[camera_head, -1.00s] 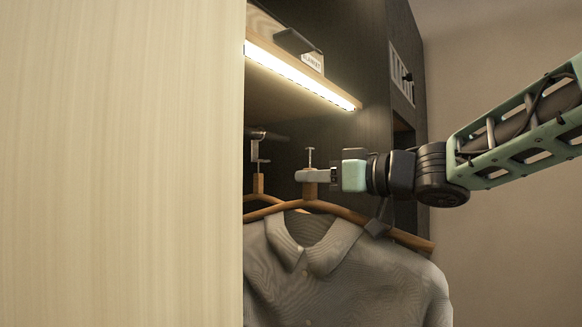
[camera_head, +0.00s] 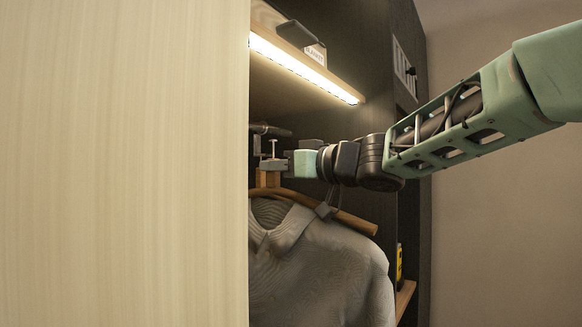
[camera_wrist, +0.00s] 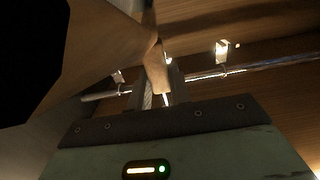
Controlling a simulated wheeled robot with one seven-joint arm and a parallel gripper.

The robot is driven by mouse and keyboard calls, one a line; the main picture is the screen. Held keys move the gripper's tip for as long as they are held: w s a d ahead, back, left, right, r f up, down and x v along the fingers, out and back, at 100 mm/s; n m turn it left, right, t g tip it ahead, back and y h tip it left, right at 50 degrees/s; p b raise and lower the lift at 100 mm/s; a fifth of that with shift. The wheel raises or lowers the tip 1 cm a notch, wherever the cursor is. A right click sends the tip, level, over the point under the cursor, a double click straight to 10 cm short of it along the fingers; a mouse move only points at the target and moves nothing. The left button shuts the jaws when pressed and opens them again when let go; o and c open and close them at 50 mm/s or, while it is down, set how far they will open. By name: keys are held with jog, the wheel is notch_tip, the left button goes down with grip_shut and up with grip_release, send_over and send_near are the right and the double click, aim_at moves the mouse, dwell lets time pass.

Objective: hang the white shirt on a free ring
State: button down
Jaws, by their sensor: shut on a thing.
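The white shirt (camera_head: 325,262), greyish in this light, hangs on a wooden hanger (camera_head: 345,217) inside the wardrobe opening. My gripper (camera_head: 268,165) is shut on the hanger's upright neck, just below its metal pin top. In the wrist view the wooden neck (camera_wrist: 155,72) stands between my fingers. The rail (camera_head: 270,130) is close by, behind and above my gripper. In the wrist view the rail (camera_wrist: 205,76) crosses behind the neck, with a small bright ring fitting (camera_wrist: 222,50) on it. I cannot tell whether the pin touches any ring. The shirt's left part is hidden by the pale panel.
A pale wooden panel (camera_head: 125,160) fills the left and hides part of the rail. A lit shelf (camera_head: 305,68) with a label card is above my gripper. A yellow item (camera_head: 399,262) stands on a low shelf at right.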

jog(key=p+x, duration=0.2)
jog(key=x, duration=0.2)
jog(key=p+x, duration=0.1)
jog(key=x, duration=0.3)
jog(key=shift+w+a+r+p, duration=0.2)
jog(key=shift+p, duration=0.2)
jog(key=shift+p+x, duration=0.4)
jog(key=shift+x, duration=0.4)
jog(key=shift+f, duration=0.15)
jog(key=shift+p+x, duration=2.2)
jog(key=shift+x, duration=0.2)
dwell(1.5)
jog(key=shift+w+a, duration=0.1)
jog(key=shift+a, duration=0.05)
jog(key=shift+f, duration=0.55)
dwell(1.3)
